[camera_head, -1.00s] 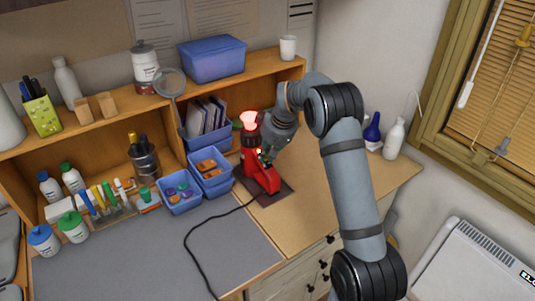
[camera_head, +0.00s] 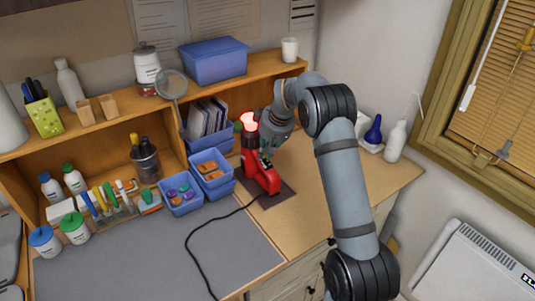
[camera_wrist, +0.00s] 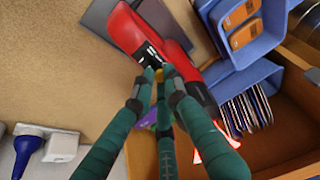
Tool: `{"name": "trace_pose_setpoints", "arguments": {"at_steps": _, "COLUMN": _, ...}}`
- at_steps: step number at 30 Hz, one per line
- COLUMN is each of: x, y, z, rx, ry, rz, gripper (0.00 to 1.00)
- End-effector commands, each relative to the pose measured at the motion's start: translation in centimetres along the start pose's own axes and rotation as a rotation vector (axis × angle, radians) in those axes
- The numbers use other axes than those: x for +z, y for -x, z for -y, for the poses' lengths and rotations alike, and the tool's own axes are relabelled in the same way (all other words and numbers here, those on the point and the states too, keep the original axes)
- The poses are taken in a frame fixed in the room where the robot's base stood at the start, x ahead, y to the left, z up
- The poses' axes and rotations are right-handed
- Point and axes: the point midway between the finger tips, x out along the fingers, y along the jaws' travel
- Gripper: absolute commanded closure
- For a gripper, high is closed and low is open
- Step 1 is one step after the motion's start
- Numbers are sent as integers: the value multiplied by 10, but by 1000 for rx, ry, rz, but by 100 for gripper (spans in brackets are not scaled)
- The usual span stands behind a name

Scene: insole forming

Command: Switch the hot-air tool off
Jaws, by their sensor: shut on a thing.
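The red hot-air tool (camera_head: 262,178) stands upright on a dark mat (camera_head: 276,195) on the wooden desk. Its nozzle (camera_head: 250,118) at the top glows red. A black cord runs from its base. My gripper (camera_head: 265,160) is at the right side of the tool, touching it. In the wrist view, the red body of the tool (camera_wrist: 128,28) with its black panel lies just beyond the green fingertips of my gripper (camera_wrist: 164,75). The fingers are close together on a small part of the tool, and they hide most of it. A bit of yellow shows between them.
Blue bins (camera_head: 210,165) stand close to the left of the tool, beneath a wooden shelf (camera_head: 285,70). The black cord (camera_head: 193,240) crosses the grey mat (camera_head: 130,262). A white bottle (camera_head: 395,140) and a blue bulb (camera_head: 373,130) stand at the right back. The desk right of the tool is clear.

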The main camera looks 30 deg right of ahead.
Motion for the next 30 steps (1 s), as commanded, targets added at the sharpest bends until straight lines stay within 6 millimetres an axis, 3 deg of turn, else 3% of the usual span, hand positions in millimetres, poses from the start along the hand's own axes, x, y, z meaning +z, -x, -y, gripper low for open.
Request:
{"name": "trace_pose_setpoints", "arguments": {"at_steps": 3, "x": -2, "y": 2, "z": -1, "rx": 3, "ry": 0, "rz": -7, "gripper": 100}}
{"name": "trace_pose_setpoints", "arguments": {"at_steps": 4, "x": -2, "y": 2, "z": -1, "rx": 3, "ry": 0, "rz": -7, "gripper": 87}}
{"name": "trace_pose_setpoints", "arguments": {"at_steps": 13, "x": -1, "y": 1, "z": -1, "rx": 2, "ry": 0, "rz": -5, "gripper": 69}}
{"name": "trace_pose_setpoints", "arguments": {"at_steps": 23, "x": -1, "y": 3, "z": -1, "rx": 2, "ry": 0, "rz": -4, "gripper": 68}}
{"name": "trace_pose_setpoints", "arguments": {"at_steps": 30, "x": -2, "y": 39, "z": -1, "rx": 3, "ry": 0, "rz": -7, "gripper": 68}}
